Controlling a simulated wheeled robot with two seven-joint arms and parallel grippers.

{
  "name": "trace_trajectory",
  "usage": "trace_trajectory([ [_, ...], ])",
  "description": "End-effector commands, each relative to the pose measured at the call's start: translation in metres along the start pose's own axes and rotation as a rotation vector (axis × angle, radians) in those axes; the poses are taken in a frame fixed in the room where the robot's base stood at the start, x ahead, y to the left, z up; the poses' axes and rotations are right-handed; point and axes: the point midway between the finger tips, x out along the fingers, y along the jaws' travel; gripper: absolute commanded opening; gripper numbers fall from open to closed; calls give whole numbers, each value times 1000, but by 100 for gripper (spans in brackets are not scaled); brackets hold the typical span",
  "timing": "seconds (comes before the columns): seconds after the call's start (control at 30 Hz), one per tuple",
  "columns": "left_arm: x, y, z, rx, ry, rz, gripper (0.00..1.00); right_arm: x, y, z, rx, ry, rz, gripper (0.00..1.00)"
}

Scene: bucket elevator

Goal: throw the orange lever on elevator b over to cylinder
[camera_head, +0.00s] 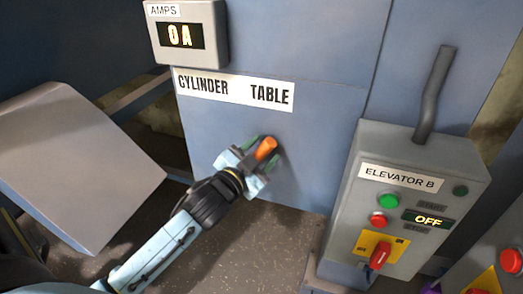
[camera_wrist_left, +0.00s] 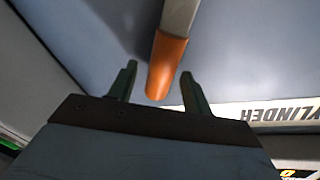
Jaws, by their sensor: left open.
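The orange lever (camera_head: 266,147) stands out from the blue-grey panel, below the label plate (camera_head: 235,89) that reads CYLINDER on the left and TABLE on the right. My left gripper (camera_head: 257,160) is open around the lever's orange end. In the left wrist view the orange grip (camera_wrist_left: 166,65) lies between the two green fingers of my left gripper (camera_wrist_left: 158,85), with gaps showing on both sides. The lever's grey shaft runs up out of that view. The lever's base is hidden behind its grip in the head view. My right gripper is not in view.
The ELEVATOR B control box (camera_head: 405,205) stands at the right, with green and red buttons, a display reading OFF and a red switch (camera_head: 380,256). An AMPS meter (camera_head: 187,32) reads 0A above the label. A grey slanted housing (camera_head: 75,165) is at the left.

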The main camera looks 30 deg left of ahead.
Motion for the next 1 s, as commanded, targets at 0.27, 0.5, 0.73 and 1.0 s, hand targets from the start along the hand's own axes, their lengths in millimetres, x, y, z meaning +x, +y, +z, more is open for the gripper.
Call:
trace_trajectory([
  [0.27, 1, 0, 0, 0, 0, 0, 49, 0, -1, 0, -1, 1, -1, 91],
  [0.5, 1, 0, 0, 0, 0, 0, 19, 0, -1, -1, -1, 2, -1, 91],
  [0.73, 1, 0, 0, 0, 0, 0, 0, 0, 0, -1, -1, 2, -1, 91],
  [1.0, 10, -4, 0, -23, 6, -3, 0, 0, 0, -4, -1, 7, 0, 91],
])
